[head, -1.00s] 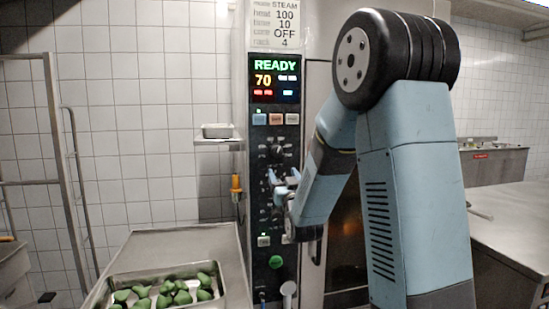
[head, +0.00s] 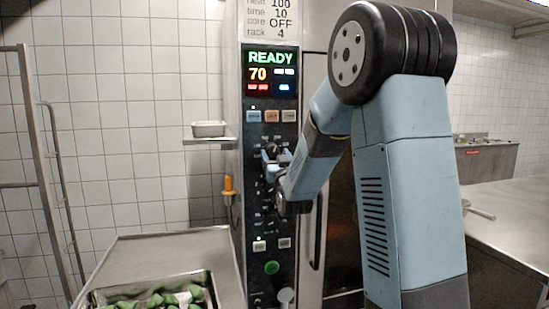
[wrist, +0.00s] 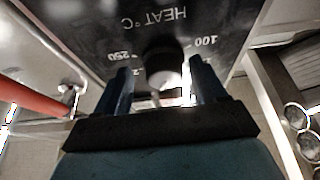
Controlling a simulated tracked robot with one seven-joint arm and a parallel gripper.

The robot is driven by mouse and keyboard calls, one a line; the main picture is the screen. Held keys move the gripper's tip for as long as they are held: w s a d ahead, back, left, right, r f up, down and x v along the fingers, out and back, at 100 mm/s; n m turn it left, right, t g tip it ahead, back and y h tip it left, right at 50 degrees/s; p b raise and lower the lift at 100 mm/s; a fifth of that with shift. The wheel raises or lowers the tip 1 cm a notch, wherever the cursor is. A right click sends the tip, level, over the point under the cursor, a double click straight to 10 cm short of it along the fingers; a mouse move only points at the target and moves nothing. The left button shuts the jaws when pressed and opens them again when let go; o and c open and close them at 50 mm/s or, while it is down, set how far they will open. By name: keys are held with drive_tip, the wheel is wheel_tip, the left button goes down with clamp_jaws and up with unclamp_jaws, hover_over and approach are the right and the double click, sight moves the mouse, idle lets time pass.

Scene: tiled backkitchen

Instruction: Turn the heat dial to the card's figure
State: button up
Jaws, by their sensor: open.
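The heat dial (wrist: 163,66) is a dark round knob with a paler front face, under an upside-down "HEAT °C" label in the wrist view. Figures 100 and 250 show on either side of it. My gripper (wrist: 161,84) is open, one finger to each side of the dial in the picture. I cannot tell if the fingertips reach past its face. In the head view my gripper (head: 275,161) is at the control panel, partly covering the controls. The card (head: 270,18) above the panel reads heat 100, time 10, core OFF, rack 4; its top is cut off.
The display (head: 270,73) reads READY and 70. Buttons (head: 272,116) sit below it. An orange-handled probe (head: 228,185) hangs left of the panel. A tray (head: 205,280) of green items stands front left. An orange-red bar (wrist: 35,98) shows in the wrist view.

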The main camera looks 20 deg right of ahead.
drive_tip(key=shift+a, duration=0.1)
drive_tip(key=shift+a, duration=0.1)
drive_tip(key=c, duration=1)
drive_tip(key=shift+c, duration=0.3)
drive_tip(key=shift+n, duration=0.4)
